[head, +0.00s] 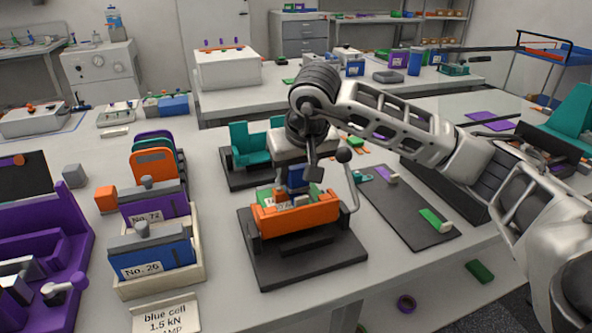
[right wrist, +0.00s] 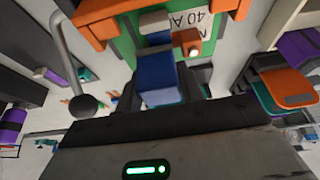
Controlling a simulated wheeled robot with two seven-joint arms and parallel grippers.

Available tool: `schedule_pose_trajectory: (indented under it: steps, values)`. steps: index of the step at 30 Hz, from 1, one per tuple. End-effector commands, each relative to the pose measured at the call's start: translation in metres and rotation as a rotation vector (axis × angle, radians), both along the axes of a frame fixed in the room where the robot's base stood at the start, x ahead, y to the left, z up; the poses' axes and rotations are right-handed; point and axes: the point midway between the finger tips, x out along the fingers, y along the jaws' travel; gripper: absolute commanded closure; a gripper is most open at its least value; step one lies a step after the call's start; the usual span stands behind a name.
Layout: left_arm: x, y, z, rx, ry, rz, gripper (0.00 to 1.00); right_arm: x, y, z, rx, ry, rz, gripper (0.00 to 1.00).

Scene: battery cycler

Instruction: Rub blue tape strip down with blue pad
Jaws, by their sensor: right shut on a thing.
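My right gripper (head: 300,172) is shut on a blue pad (head: 297,182) and points down over the orange clamp fixture (head: 295,217) on its dark base. In the right wrist view the blue pad (right wrist: 158,80) stands out from the gripper toward a green cell (right wrist: 125,40) with a white label. A small blue patch (right wrist: 158,38) beside a white piece on the cell looks like the tape strip. The pad overlaps this area, so I cannot tell whether pad and strip touch. My left gripper is not in view.
A lever with a round knob (head: 344,155) rises at the fixture's right side. Bins holding a purple No. 72 cell (head: 155,207) and a blue No. 26 cell (head: 150,258) stand to the left. A teal holder (head: 250,147) is behind; a dark mat (head: 405,215) lies right.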

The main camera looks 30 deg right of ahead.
Motion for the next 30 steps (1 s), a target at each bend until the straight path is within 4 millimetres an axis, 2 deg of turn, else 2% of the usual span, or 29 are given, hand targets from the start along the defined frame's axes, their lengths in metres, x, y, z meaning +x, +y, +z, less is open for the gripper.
schedule_pose_trajectory:
  steps: [3,16,30]
  values:
    - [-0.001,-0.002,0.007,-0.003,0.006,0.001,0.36,0.001,0.000,0.015,0.000,-0.003,-0.001,0.80]
    - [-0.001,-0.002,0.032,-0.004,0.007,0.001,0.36,0.001,-0.001,0.049,0.000,-0.005,-0.002,0.80]
    - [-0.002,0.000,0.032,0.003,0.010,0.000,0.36,0.001,0.000,0.051,0.001,-0.004,-0.001,0.80]
